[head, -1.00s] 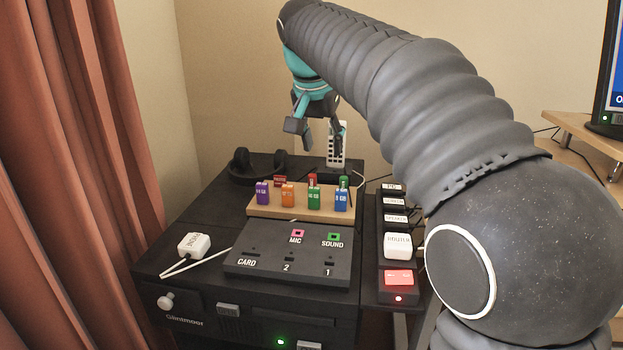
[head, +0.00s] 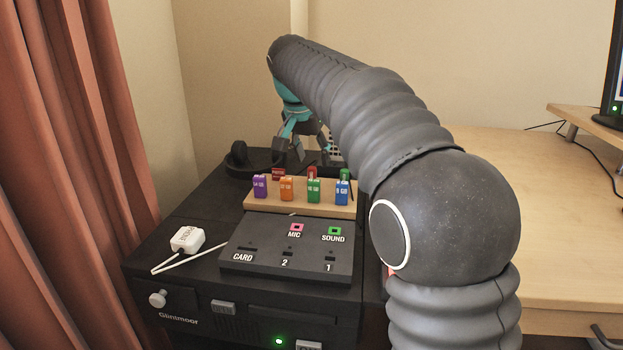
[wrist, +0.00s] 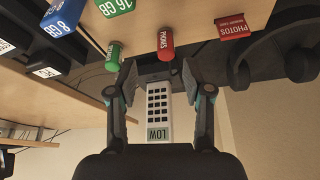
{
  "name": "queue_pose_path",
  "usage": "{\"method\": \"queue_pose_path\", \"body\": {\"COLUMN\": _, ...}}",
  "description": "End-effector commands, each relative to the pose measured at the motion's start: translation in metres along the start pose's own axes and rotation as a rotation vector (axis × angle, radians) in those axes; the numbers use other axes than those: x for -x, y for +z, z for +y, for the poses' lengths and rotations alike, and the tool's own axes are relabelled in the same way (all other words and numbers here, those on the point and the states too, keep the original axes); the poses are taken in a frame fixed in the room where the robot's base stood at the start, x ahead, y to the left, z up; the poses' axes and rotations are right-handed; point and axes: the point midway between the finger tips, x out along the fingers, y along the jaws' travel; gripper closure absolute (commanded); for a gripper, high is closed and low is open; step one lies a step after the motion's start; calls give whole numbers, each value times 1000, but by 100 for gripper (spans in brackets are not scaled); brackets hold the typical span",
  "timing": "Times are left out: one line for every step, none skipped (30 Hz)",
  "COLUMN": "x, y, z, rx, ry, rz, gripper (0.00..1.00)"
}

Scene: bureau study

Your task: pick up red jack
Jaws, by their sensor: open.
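The red jack (wrist: 166,48), a small cylinder lettered PHONES, stands in the wooden rack (head: 259,205). In the head view the red jack (head: 312,172) is in the rack's back row, between a red PHOTOS card (head: 278,174) and a green jack (head: 344,174). My gripper (head: 304,150) is above and behind the rack, pointing down, with its fingers apart. In the wrist view my gripper (wrist: 161,84) is open and empty. The red jack shows beyond its fingertips, roughly centred between them. I see no contact.
Purple, orange, green and blue (head: 342,192) memory sticks fill the rack's front row. A white device marked LOW (wrist: 157,110) and black headphones (wrist: 270,60) lie close behind. A dark socket panel (head: 290,252) and a white plug (head: 187,239) are in front. The desk (head: 560,240) is right.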

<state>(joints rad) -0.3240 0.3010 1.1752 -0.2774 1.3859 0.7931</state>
Motion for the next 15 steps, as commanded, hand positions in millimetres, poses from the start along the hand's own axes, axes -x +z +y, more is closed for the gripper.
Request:
{"method": "queue_pose_path", "body": {"x": -3, "y": 1, "z": -1, "rx": 1, "ry": 0, "rz": -1, "gripper": 50}}
{"method": "queue_pose_path", "body": {"x": -5, "y": 1, "z": -1, "rx": 1, "ry": 1, "rz": -1, "gripper": 50}}
{"method": "queue_pose_path", "body": {"x": -9, "y": 2, "z": -2, "rx": 1, "ry": 1, "rz": -1, "gripper": 50}}
{"method": "queue_pose_path", "body": {"x": -12, "y": 2, "z": -3, "rx": 1, "ry": 1, "rz": -2, "gripper": 50}}
{"method": "queue_pose_path", "body": {"x": -16, "y": 3, "z": -4, "rx": 2, "ry": 2, "rz": -2, "gripper": 50}}
{"method": "queue_pose_path", "body": {"x": -22, "y": 3, "z": -5, "rx": 2, "ry": 2, "rz": -3, "gripper": 50}}
{"method": "queue_pose_path", "body": {"x": -26, "y": 4, "z": -6, "rx": 2, "ry": 2, "rz": -2, "gripper": 50}}
{"method": "queue_pose_path", "body": {"x": -30, "y": 4, "z": -8, "rx": 2, "ry": 1, "rz": -2, "gripper": 50}}
{"method": "queue_pose_path", "body": {"x": -36, "y": 4, "z": -8, "rx": 2, "ry": 1, "rz": -1, "gripper": 50}}
{"method": "queue_pose_path", "body": {"x": -40, "y": 4, "z": -8, "rx": 1, "ry": 2, "rz": -2, "gripper": 50}}
{"method": "queue_pose_path", "body": {"x": -44, "y": 4, "z": -7, "rx": 1, "ry": 2, "rz": -2, "gripper": 50}}
{"method": "queue_pose_path", "body": {"x": -48, "y": 4, "z": -7, "rx": 1, "ry": 1, "rz": -1, "gripper": 50}}
{"method": "queue_pose_path", "body": {"x": -50, "y": 4, "z": -7, "rx": 1, "ry": 0, "rz": -1, "gripper": 50}}
{"method": "queue_pose_path", "body": {"x": -51, "y": 4, "z": -7, "rx": 1, "ry": 0, "rz": 0, "gripper": 50}}
{"method": "queue_pose_path", "body": {"x": -52, "y": 4, "z": -8, "rx": 1, "ry": 0, "rz": 0, "gripper": 50}}
